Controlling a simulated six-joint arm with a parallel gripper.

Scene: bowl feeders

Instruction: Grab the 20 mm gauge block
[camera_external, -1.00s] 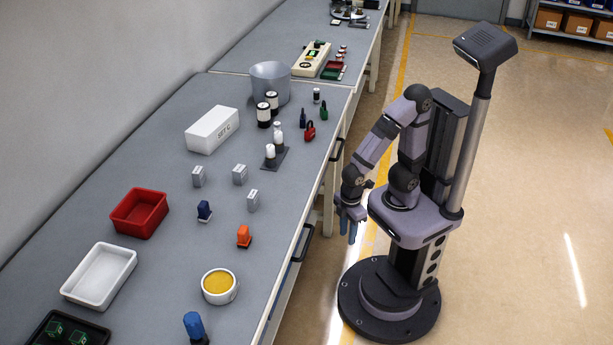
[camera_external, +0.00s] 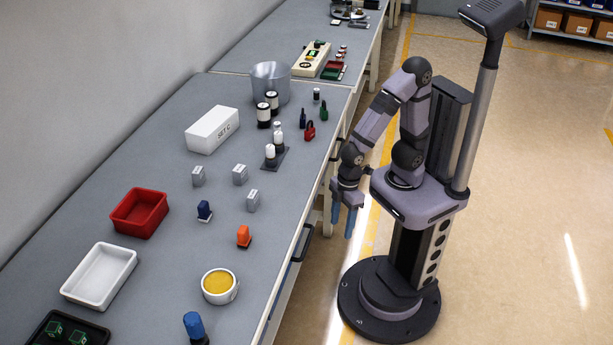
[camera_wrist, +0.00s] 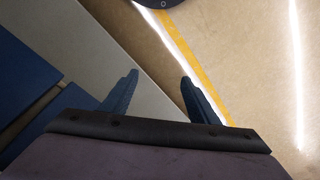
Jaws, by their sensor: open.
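Several small grey metal blocks stand on the bench: a left block (camera_external: 198,177), a back block (camera_external: 240,175) and a front block (camera_external: 253,201). They have pale labels on top, too small to read, so I cannot tell which is the 20 mm gauge block. My gripper (camera_external: 345,220) hangs beside the bench's right edge, over the aisle, well away from the blocks. Its blue fingers are apart and empty. In the wrist view my gripper (camera_wrist: 160,92) points down at the floor and the bench side, and no block shows there.
Padlocks (camera_external: 310,131) and a metal bowl (camera_external: 270,82) are farther back.

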